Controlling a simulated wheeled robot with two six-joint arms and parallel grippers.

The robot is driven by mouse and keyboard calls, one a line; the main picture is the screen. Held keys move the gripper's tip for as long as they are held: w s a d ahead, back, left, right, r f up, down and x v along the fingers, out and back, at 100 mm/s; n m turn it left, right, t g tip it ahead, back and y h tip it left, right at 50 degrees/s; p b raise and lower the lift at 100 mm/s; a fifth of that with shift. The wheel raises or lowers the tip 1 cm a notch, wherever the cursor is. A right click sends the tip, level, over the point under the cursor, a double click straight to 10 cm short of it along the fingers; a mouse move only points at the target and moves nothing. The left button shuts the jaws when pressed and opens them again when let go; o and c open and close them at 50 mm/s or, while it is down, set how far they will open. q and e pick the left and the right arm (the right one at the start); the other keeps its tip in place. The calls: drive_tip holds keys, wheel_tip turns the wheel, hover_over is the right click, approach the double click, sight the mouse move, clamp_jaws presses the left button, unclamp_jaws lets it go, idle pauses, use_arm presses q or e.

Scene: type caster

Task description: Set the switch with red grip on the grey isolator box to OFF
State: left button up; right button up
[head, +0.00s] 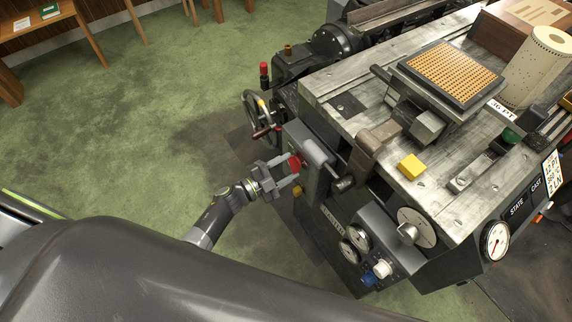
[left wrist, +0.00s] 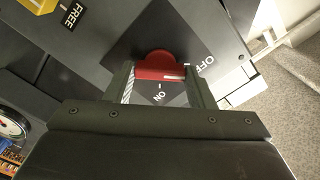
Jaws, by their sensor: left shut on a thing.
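The red grip (head: 295,162) of the switch is on the side of the grey isolator box (head: 312,184) at the machine's near left corner. My left gripper (head: 291,171) is shut on the red grip. In the left wrist view the red grip (left wrist: 158,64) lies between my two fingers (left wrist: 160,84). A white line on the grip points right, to the OFF side. I cannot tell whether the line meets the OFF tick exactly. My right gripper is not in view.
A handwheel (head: 262,115) is just behind the box, and a grey cylinder (head: 318,153) is close to the right of the grip. Dials (head: 354,245) and a yellow block (head: 412,166) are farther right. The green floor (head: 150,120) to the left is clear.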

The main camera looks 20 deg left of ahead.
use_arm(q)
drive_tip(key=shift+n, duration=0.5)
drive_tip(key=o, duration=1)
drive_tip(key=b+v, duration=0.1)
drive_tip(key=v, duration=1.6)
drive_tip(key=shift+s+a, duration=0.15)
drive_tip(key=shift+s, duration=0.05)
drive_tip(key=shift+f, duration=0.1)
